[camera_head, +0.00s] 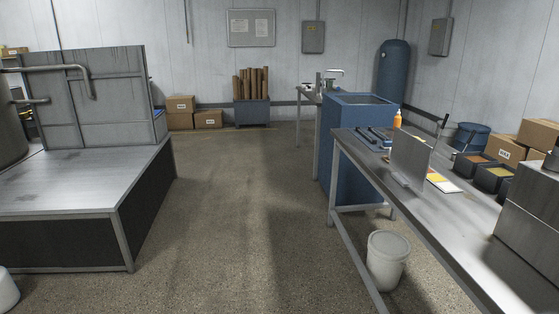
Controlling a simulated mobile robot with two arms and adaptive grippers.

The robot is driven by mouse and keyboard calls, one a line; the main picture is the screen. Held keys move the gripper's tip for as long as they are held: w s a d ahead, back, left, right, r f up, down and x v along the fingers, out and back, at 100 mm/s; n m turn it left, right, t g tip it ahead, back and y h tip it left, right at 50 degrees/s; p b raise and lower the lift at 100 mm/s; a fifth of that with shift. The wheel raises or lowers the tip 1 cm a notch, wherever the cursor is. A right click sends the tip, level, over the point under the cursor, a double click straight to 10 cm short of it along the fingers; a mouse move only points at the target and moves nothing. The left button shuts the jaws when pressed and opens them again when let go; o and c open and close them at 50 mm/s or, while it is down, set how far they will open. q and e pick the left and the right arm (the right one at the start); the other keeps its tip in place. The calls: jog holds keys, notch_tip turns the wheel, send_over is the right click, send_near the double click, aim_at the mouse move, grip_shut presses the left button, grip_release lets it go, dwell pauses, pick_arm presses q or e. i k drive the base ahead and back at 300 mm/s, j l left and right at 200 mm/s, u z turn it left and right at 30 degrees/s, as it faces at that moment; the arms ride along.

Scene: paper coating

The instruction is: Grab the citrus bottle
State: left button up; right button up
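A small orange bottle (397,119), which looks like the citrus bottle, stands upright near the far end of the long metal table (345,150) on the right. Its lower part is partly hidden behind an upright grey metal plate. Any label on it is too small to read. Neither of my grippers is in view.
An upright plate (410,160), dark bins (470,163) and a metal box (530,215) stand on the right table. A white bucket (387,258) is on the floor below it. A low metal platform (75,185) fills the left. The floor (240,210) between is clear.

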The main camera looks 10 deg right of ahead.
aim_at(397, 120)
jog(key=i+z, duration=0.1)
jog(key=i, duration=0.75)
jog(key=i+j+z, duration=0.1)
jog(key=i, duration=0.75)
jog(key=i+z, duration=0.4)
jog(key=i, duration=0.15)
jog(key=i+j+z, duration=0.1)
jog(key=i+z, duration=0.3)
jog(key=i, duration=0.15)
jog(key=i+j+z, duration=0.4)
jog(key=i, duration=0.15)
jog(key=i+j, duration=0.35)
jog(key=j, duration=0.15)
jog(key=z, duration=0.05)
